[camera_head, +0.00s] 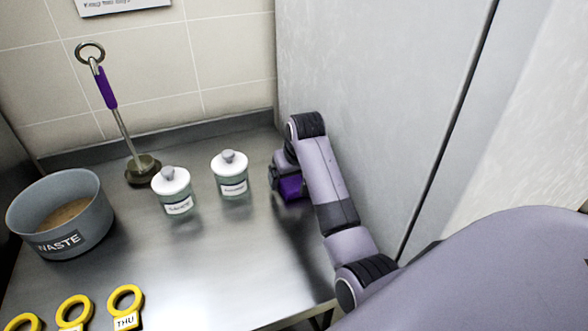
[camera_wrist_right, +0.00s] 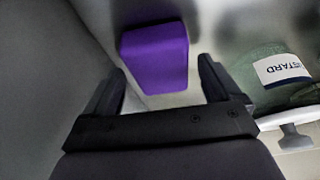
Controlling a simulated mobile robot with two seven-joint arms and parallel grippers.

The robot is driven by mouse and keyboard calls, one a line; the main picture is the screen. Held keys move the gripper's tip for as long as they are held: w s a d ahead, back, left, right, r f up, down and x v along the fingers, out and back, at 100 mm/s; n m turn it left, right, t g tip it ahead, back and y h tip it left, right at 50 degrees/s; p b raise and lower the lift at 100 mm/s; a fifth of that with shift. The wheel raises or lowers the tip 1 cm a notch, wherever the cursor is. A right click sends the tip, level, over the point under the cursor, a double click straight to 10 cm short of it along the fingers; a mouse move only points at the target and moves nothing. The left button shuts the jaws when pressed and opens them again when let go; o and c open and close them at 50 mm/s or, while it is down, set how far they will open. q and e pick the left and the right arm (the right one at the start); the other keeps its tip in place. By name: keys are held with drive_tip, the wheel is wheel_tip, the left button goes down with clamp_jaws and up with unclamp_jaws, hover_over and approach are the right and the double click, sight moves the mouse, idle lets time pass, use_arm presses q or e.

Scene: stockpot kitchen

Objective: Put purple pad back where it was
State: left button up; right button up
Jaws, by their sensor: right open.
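The purple pad (camera_head: 291,188) is on the steel counter near the grey wall panel, partly hidden by my right arm. In the right wrist view the pad (camera_wrist_right: 155,58) lies ahead of and between the fingers, apart from both. My left gripper is out of view.
A white-lidded jar (camera_head: 230,176) stands just left of my right gripper, with another jar (camera_head: 173,191) beyond it. A purple-handled ladle (camera_head: 118,115), a WASTE pot (camera_head: 60,215) and yellow rings (camera_head: 125,302) are farther left. The counter's front middle (camera_head: 225,265) is clear.

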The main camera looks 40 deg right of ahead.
drive_tip(key=v, duration=1.2)
drive_tip(key=shift+s+f, duration=0.1)
